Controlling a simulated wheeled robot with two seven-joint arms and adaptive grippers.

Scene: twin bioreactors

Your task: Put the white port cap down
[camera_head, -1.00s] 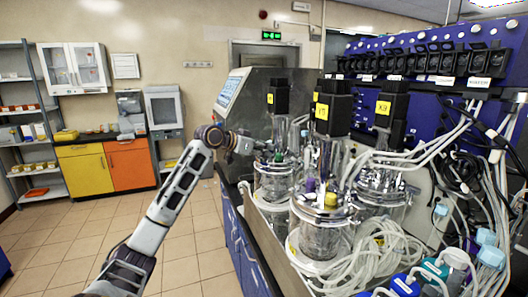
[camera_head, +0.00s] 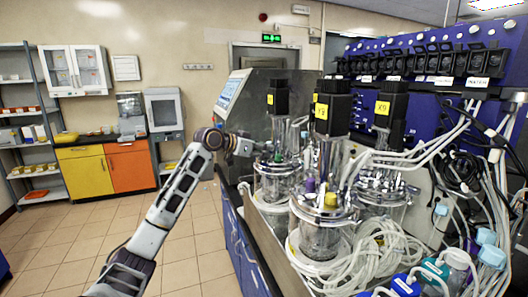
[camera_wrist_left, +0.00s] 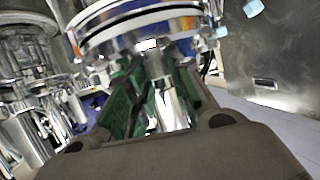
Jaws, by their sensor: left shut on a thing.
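My left gripper (camera_head: 256,147) reaches in from the left to the rear glass bioreactor vessel (camera_head: 273,184), at the level of its metal top. In the left wrist view its green-padded fingers (camera_wrist_left: 150,62) are closed together. A small white piece (camera_wrist_left: 148,44) shows between the fingertips, just in front of a shiny metal vessel rim (camera_wrist_left: 135,28); it appears to be the white port cap, mostly hidden by the fingers. Whether it touches the rim I cannot tell. The cap is too small to make out in the head view. My right gripper is not in view.
The front vessel (camera_head: 322,228), with a yellow cap (camera_head: 330,199) on its lid, stands close to the right. Black motors (camera_head: 334,108) rise above the lids. Coiled clear tubing (camera_head: 375,262) crowds the bench. Open tiled floor (camera_head: 195,240) lies left of the blue bench.

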